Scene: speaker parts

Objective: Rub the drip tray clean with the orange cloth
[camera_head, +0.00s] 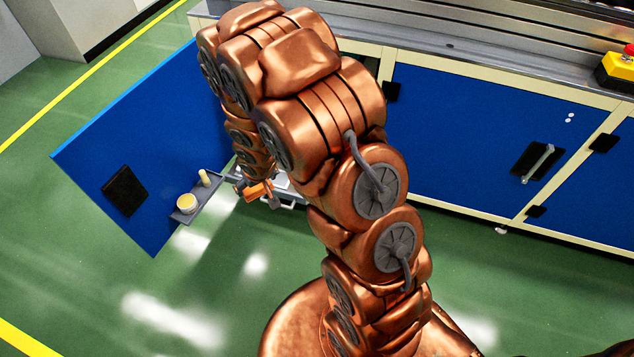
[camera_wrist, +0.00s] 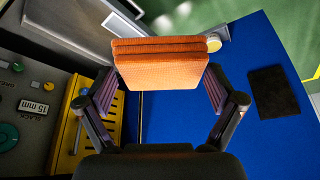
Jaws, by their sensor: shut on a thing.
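The orange cloth (camera_wrist: 158,62) is a thick folded pad held between the fingertips of my gripper (camera_wrist: 160,88) in the wrist view. In the head view the cloth (camera_head: 257,191) shows as a small orange patch below my arm, by the open blue door. A grey tray-like surface (camera_wrist: 72,24) with a raised edge lies at the upper left of the wrist view, partly behind the cloth. It may be the drip tray, and a pale grey piece (camera_head: 283,184) beside the cloth in the head view may be part of it. I cannot tell whether the cloth touches it.
An open blue door (camera_head: 150,150) stands at left, with a black pad (camera_head: 124,192). A small grey shelf (camera_head: 207,203) beside it bears a yellowish pot (camera_head: 187,203) and a small pale upright piece (camera_head: 205,178). A yellow slotted panel (camera_wrist: 92,135) lies left of my gripper.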

